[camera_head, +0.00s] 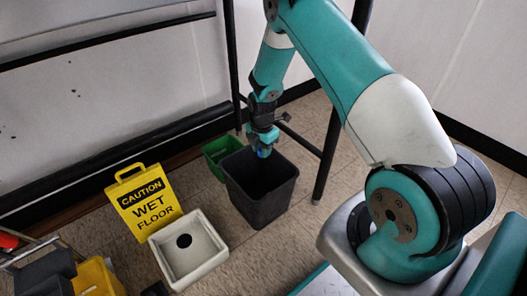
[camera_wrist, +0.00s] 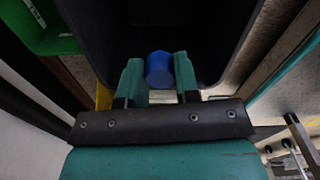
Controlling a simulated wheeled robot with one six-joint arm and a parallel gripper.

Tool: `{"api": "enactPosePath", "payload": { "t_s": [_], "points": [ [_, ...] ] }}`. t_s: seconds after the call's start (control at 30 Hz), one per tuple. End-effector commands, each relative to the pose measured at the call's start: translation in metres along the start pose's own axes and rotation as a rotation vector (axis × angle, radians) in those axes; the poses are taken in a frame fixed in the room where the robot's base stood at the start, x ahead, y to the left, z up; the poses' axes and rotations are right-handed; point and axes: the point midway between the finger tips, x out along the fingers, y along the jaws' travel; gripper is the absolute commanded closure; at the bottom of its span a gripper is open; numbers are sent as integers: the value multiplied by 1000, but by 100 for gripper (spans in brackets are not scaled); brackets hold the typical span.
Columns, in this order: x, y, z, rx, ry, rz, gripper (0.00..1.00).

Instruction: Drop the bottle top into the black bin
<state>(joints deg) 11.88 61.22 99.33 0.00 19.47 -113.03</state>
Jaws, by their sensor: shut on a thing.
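The bottle top is a small blue cylinder (camera_wrist: 159,70). In the wrist view it sits between the two green fingers of my gripper (camera_wrist: 157,80), which is shut on it. The black bin (camera_head: 259,206) stands on the floor in the middle of the head view. My gripper (camera_head: 264,150) is over the bin's opening, near its back rim, and a bit of the blue top shows at its tip. In the wrist view the dark inside of the bin (camera_wrist: 120,35) lies beyond the bottle top. The bin's floor is too dark to make out.
A green bin (camera_head: 214,152) stands just behind and left of the black bin. A yellow wet-floor sign (camera_head: 147,203) and a whitish square basin with a dark hole (camera_head: 205,255) are to the left. A dark table leg (camera_head: 326,160) stands to the right.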

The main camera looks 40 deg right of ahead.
Motion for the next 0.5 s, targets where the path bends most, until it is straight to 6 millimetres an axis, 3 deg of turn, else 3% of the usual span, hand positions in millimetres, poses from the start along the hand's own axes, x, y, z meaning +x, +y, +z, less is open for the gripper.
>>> {"api": "enactPosePath", "payload": {
  "t_s": [0.3,0.5],
  "points": [
    [42,-1,0,3,0,0,92],
    [56,0,1,4,0,0,92]
  ]
}}
